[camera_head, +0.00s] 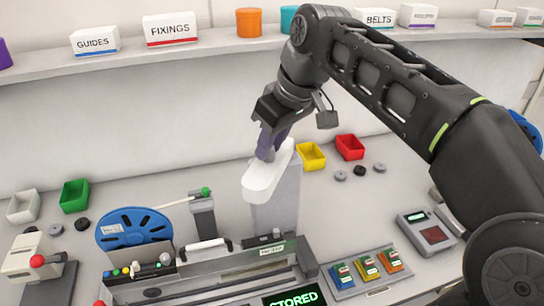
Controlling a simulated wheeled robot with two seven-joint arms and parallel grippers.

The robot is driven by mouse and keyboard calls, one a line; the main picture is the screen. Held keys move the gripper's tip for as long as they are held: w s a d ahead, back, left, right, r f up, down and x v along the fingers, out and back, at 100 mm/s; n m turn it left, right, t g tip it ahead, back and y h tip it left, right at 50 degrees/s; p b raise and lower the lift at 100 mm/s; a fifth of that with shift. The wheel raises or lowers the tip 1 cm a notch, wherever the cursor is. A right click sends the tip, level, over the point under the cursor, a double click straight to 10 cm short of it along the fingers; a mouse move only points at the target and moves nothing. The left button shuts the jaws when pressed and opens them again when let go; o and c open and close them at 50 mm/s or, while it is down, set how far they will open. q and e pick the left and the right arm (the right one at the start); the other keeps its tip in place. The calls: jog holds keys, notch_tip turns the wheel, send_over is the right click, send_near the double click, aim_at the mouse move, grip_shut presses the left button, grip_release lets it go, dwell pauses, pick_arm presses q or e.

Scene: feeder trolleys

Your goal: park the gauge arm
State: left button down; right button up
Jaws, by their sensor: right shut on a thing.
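A white, rounded arm (262,180) sits on top of a grey upright post (274,212) behind the feeder trolley; I take it for the gauge arm. My right gripper (268,146) reaches down from the upper right and is shut at the far end of this white arm. Its fingertips, dark and purplish, partly hide the place they grip. My left gripper is not in view.
A blue reel (134,229) stands left of the trolley (215,265). Yellow (312,158) and red (350,147) bins stand behind to the right. A shelf (225,45) with boxes runs along the back. The bench at left centre is fairly clear.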

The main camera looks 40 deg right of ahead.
jog(key=shift+w+a, duration=0.25)
jog(key=shift+w, duration=0.3)
jog(key=shift+w+a+p, duration=0.25)
jog(key=shift+w+p, duration=0.2)
jog(key=shift+w, duration=0.25)
jog(key=shift+w+p, duration=0.4)
jog(key=shift+w, duration=0.3)
